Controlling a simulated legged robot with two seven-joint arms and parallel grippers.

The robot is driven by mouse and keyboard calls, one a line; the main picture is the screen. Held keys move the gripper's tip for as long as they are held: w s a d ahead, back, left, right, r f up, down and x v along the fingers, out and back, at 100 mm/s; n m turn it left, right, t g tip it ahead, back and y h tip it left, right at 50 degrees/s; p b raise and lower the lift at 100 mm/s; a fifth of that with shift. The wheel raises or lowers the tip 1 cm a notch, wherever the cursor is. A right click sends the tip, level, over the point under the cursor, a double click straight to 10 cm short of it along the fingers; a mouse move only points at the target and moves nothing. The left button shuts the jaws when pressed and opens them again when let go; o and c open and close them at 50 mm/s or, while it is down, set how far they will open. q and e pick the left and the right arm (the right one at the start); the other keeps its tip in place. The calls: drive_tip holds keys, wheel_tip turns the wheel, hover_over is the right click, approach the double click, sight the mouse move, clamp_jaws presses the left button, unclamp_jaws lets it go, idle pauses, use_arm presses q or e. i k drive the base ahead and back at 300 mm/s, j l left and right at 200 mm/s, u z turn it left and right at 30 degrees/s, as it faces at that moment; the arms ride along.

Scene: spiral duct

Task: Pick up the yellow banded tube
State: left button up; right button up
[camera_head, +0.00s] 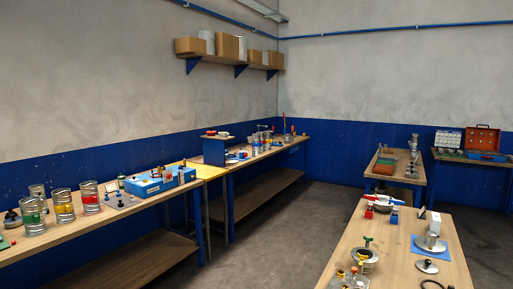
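Several metallic spiral tubes with coloured bands stand upright at the near left of the left bench. Another tube (37,192) stands behind, partly hidden. Neither of my grippers is in view.
The left bench (130,218) runs along the wall, with a blue box (152,185) right of the tubes. A second bench (345,240) with small fittings is at the lower right. Open grey floor (270,245) lies between. Boxes sit on a wall shelf.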

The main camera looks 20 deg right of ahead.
sight(267, 134)
drive_tip(key=i+j+u, duration=0.4)
drive_tip(key=i+j, duration=0.15)
drive_tip(key=i+j+u, duration=0.4)
drive_tip(key=i, duration=0.25)
drive_tip(key=i+z, duration=0.3)
drive_tip(key=i, duration=0.2)
drive_tip(key=i+j+z, duration=0.15)
drive_tip(key=i+z, duration=0.2)
drive_tip(key=i, duration=0.15)
drive_tip(key=i+l+z, duration=0.25)
drive_tip(key=i+z, duration=0.15)
drive_tip(key=i+l+z, duration=0.15)
drive_tip(key=i+z, duration=0.65)
drive_tip(key=i+j+z, duration=0.15)
drive_tip(key=i+z, duration=0.25)
drive_tip(key=i, duration=2.5)
drive_tip(key=i+l+u, duration=0.3)
drive_tip(key=i+u, duration=0.15)
drive_tip(key=i, duration=0.3)
drive_tip(key=i+l+u, duration=0.95)
drive_tip(key=i+l, duration=0.3)
drive_tip(key=l, duration=0.25)
drive_tip(key=i+l+z, duration=0.25)
drive_tip(key=i, duration=0.15)
